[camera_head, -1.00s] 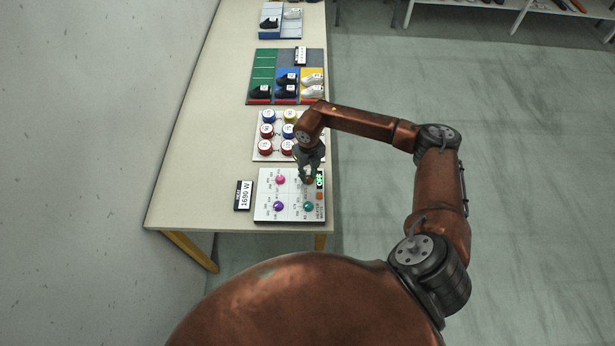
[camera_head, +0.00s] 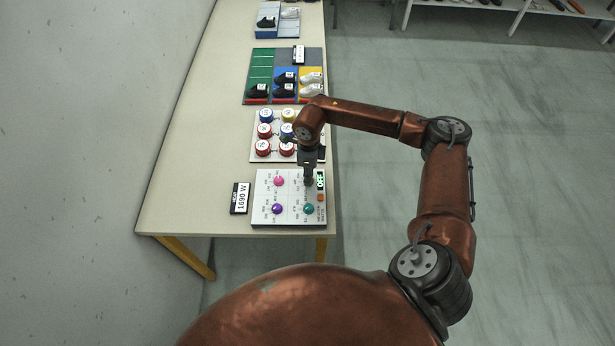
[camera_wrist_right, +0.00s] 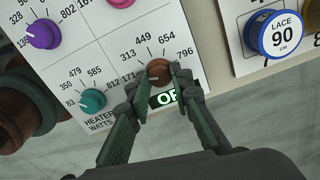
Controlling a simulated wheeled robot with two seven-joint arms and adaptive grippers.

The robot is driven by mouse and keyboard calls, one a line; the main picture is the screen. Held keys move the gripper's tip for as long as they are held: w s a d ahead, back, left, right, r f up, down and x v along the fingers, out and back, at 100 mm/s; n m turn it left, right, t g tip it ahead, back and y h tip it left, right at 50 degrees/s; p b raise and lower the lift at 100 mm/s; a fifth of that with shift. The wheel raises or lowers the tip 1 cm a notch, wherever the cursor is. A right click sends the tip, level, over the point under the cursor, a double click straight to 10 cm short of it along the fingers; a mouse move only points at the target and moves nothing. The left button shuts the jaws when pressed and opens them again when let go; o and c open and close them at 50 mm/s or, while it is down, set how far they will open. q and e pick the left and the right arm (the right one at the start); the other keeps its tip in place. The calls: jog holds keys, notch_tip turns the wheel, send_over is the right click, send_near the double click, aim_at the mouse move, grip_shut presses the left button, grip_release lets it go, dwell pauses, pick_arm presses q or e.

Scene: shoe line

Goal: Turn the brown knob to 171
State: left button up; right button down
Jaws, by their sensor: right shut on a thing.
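The brown knob (camera_wrist_right: 158,70) sits on the white control panel (camera_wrist_right: 118,45), with the numbers 171, 313, 449, 654 and 796 around it. My right gripper (camera_wrist_right: 159,78) is shut on the brown knob, one finger on each side. I cannot read where the knob points. In the head view my right gripper (camera_head: 309,183) reaches down over the top right of the panel (camera_head: 262,215) and hides the brown knob. My left gripper is not in view.
Teal (camera_wrist_right: 92,100), purple (camera_wrist_right: 43,34) and pink (camera_head: 279,181) knobs share the panel. A display reading OFF (camera_head: 320,180) is beside my gripper. A 1690 W sign (camera_head: 240,198) stands left. Round labelled pieces (camera_head: 263,149) are behind. The table (camera_head: 190,180) is clear at left.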

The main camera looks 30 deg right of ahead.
jog(key=shift+w+r+n+b, duration=0.15)
jog(key=shift+w+n+b, duration=0.2)
jog(key=shift+n, duration=0.45)
jog(key=c, duration=1.8)
grip_release()
jog(key=shift+c, duration=0.2)
jog(key=shift+o, duration=0.6)
jog(key=shift+s, duration=0.2)
notch_tip(320, 180, up, 12)
